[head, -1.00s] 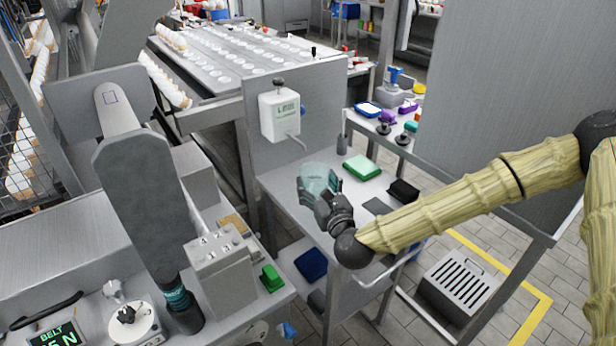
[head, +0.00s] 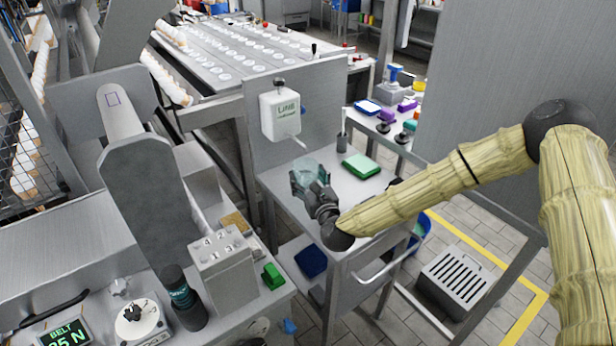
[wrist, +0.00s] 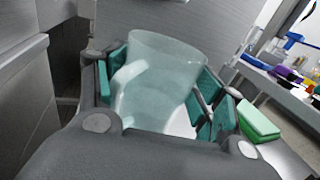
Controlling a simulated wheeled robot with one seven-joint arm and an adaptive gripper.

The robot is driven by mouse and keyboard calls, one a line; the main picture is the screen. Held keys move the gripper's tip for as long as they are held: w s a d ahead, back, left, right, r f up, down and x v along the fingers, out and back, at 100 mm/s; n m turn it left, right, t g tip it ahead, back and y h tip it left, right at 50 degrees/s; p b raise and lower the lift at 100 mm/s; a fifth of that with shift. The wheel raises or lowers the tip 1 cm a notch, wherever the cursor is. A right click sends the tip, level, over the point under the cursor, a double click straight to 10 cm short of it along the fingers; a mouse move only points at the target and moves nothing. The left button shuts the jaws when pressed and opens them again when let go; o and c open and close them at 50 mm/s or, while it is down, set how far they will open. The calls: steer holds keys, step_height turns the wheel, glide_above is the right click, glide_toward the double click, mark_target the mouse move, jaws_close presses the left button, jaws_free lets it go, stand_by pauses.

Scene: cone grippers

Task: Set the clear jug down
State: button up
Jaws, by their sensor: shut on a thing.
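The clear jug (wrist: 160,85) is a pale, see-through vessel with a handle on its left side in the wrist view. My gripper (head: 310,183) is shut on it, with a teal finger pad on either side of its body. In the wrist view the jug looks slightly tilted between the pads of my gripper (wrist: 155,100). In the head view the jug (head: 306,168) is over the left part of the steel cart top (head: 350,192), mostly behind the gripper. I cannot tell whether its base touches the top.
A white dispenser box (head: 281,115) hangs on the panel behind the jug. A side shelf (head: 375,124) holds coloured items. The middle of the cart top is mostly bare.

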steer(key=shift+f, duration=0.1)
steer(key=o, duration=1.3)
steer(key=shift+r, duration=0.25)
steer(key=b+v, duration=0.2)
steer(key=v, duration=1)
steer(key=shift+f, duration=0.1)
